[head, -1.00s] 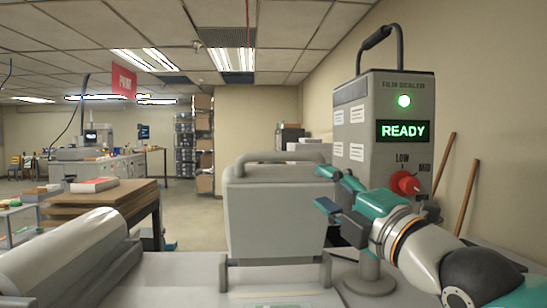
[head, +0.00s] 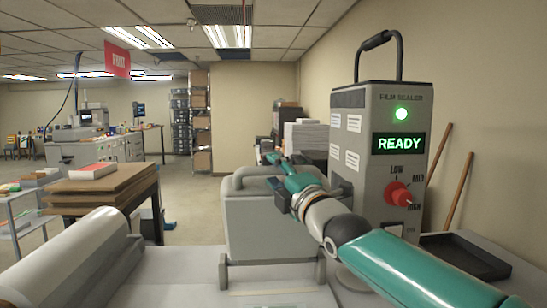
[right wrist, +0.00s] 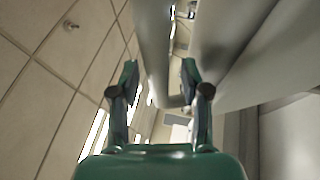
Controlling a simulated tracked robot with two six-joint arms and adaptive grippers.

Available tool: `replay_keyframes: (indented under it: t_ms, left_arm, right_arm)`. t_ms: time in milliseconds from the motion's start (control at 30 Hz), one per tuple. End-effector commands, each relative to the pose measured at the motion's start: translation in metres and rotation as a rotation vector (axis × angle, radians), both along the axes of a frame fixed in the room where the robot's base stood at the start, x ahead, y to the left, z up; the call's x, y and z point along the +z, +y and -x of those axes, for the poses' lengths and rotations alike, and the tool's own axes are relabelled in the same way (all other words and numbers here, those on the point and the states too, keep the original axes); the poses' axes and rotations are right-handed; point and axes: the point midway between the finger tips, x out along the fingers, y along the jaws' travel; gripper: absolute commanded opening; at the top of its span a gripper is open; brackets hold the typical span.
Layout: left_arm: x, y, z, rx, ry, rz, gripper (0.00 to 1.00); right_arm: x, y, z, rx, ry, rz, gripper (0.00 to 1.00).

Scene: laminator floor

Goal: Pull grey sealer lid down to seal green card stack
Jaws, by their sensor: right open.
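The grey sealer lid (head: 262,225) stands raised at the centre of the head view, with a grey bar handle (head: 240,178) along its top. My right gripper (head: 275,171) is at the handle's right part, open, its arm reaching in from the right. In the right wrist view, the open fingers (right wrist: 160,68) stand on either side of a grey bar (right wrist: 150,50), apparently the handle; I cannot tell whether they touch it. I cannot make out the green card stack. My left gripper is not in view.
The film sealer box (head: 385,150) stands right of the lid, showing READY, a green lamp and a red knob (head: 398,194). A large grey roller (head: 75,262) lies at the left front. A black tray (head: 465,256) lies at the right. Brown boards (head: 100,186) are stacked at the left.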

Motion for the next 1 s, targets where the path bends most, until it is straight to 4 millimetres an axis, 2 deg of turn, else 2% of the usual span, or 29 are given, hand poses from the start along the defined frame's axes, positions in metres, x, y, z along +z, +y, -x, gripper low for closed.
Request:
replay_keyframes:
  t_ms: [100,400,467,700,1000]
  left_arm:
    - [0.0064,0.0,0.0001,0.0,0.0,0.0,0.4]
    - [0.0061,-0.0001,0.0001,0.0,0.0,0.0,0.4]
    - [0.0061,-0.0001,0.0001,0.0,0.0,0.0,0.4]
    - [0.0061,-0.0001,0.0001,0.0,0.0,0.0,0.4]
    - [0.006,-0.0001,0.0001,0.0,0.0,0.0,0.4]
  right_arm:
    - [0.0025,0.0025,-0.0063,0.0,0.0,-0.001,0.46]
    - [0.0009,0.0031,-0.008,0.0,0.0,-0.001,0.46]
    - [0.001,0.0031,-0.0079,0.0,0.0,-0.001,0.4]
    - [0.0009,0.0028,-0.0078,-0.001,0.001,-0.001,0.0]
    - [-0.0003,0.0056,-0.008,-0.001,0.003,0.0,0.0]
